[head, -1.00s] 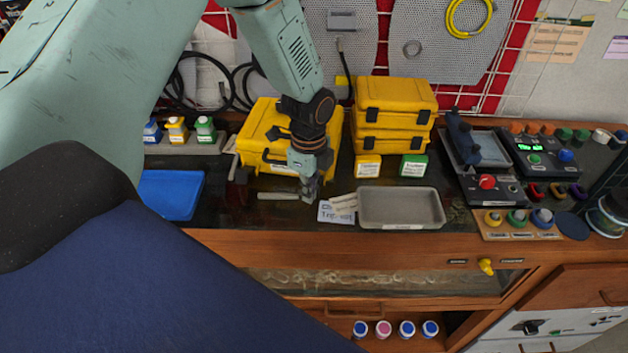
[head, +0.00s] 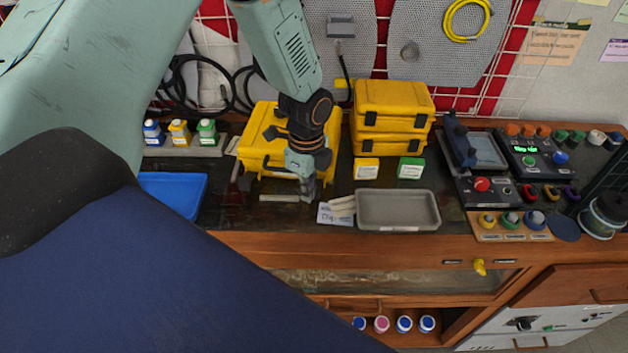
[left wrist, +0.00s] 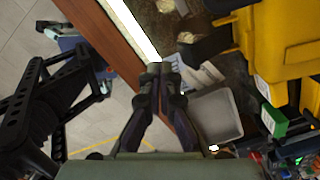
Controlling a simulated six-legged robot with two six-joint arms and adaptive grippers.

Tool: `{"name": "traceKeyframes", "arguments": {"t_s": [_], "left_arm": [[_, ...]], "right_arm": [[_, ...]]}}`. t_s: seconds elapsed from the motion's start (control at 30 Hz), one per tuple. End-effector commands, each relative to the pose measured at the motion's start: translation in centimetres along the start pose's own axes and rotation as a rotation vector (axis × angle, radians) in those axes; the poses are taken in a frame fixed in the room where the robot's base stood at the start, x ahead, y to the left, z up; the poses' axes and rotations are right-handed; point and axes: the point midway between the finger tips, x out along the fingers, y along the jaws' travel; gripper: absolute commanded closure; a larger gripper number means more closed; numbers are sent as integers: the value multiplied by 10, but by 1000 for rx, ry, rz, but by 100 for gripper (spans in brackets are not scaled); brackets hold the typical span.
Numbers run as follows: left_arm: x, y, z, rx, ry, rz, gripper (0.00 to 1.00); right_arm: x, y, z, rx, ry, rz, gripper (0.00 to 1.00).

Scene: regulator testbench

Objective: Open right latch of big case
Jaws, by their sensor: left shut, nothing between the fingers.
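The big yellow case (head: 262,128) stands shut at the back of the bench, left of centre. A dark latch or handle part (head: 268,160) shows on the left of its front. My left arm crosses the case's right front, and the right latch cannot be made out behind it. My left gripper (head: 307,197) is shut and empty, pointing down in front of the case's right side. In the left wrist view my gripper's fingertips (left wrist: 160,70) are together. A yellow case (left wrist: 285,42) fills the upper right there, apart from the fingertips. My right gripper is out of view.
Two smaller stacked yellow cases (head: 394,98) stand right of the big case, with small yellow (head: 366,169) and green (head: 410,169) boxes in front. A grey tray (head: 398,224) and paper label (head: 335,215) lie right of my gripper. A blue tray (head: 180,193) is left.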

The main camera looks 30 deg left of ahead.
Motion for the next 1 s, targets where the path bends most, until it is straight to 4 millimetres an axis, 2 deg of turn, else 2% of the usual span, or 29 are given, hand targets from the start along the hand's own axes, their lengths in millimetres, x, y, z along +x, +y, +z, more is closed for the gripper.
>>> {"name": "traceKeyframes", "arguments": {"t_s": [0.1, 0.8, 1.0], "left_arm": [[-13, 0, 0, 0, 0, 0, 100], [-60, 0, 0, 0, 0, 1, 100], [-60, 0, 0, 0, 0, 1, 100]], "right_arm": [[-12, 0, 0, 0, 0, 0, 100], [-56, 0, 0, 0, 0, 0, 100], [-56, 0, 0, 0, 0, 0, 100]]}}
